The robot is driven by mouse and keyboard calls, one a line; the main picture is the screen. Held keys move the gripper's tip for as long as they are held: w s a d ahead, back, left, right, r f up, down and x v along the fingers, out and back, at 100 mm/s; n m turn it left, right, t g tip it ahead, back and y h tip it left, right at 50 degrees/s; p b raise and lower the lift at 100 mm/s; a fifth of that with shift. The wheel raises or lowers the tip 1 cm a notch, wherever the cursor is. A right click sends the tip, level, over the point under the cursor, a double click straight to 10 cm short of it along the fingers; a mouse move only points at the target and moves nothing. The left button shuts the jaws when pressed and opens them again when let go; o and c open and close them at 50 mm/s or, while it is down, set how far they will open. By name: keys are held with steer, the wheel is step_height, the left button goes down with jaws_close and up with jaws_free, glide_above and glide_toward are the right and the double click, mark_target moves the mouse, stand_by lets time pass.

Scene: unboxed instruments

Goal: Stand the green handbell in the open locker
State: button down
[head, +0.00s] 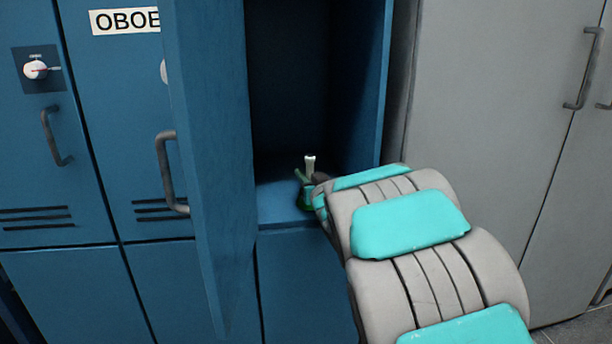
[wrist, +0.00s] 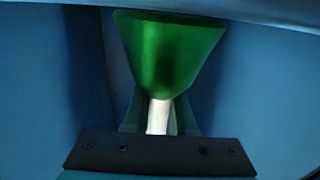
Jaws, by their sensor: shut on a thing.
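The green handbell (head: 305,202) is at the front of the open locker (head: 276,204), its pale handle (head: 310,165) up and its mouth down. My gripper (head: 307,178) reaches in from the right and is shut on the handle. In the wrist view the green bell (wrist: 168,55) flares away from the fingers, with the white handle (wrist: 158,115) between them. The bell looks upright and very low over the locker floor. I cannot tell whether its rim touches the floor, as my arm hides part of it.
The locker's blue door (head: 212,130) stands open on the left. The locker's right wall (head: 362,85) is close beside my arm. The locker's back is dark and looks empty. A closed locker labelled OBOE (head: 120,90) is left of the door, and a grey cabinet (head: 490,130) stands right.

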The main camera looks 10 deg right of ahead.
steer(key=shift+s+f+b, duration=0.15)
steer(key=shift+f+b, duration=0.25)
steer(key=shift+f, duration=0.4)
steer(key=c, duration=1.1)
jaws_free()
steer(key=shift+f, duration=0.1)
steer(key=o, duration=0.3)
steer(key=shift+f, duration=0.15)
steer(key=shift+o, duration=0.3)
steer(key=shift+f, duration=0.15)
steer(key=shift+r+p, duration=0.3)
steer(key=shift+r, duration=0.05)
steer(key=s, duration=0.4)
steer(key=s+d+r+b, duration=0.1)
steer(key=s, duration=0.2)
steer(key=s+d, duration=0.1)
steer(key=s, duration=0.3)
steer(key=shift+s+r+b, duration=0.3)
steer(key=shift+r, duration=0.05)
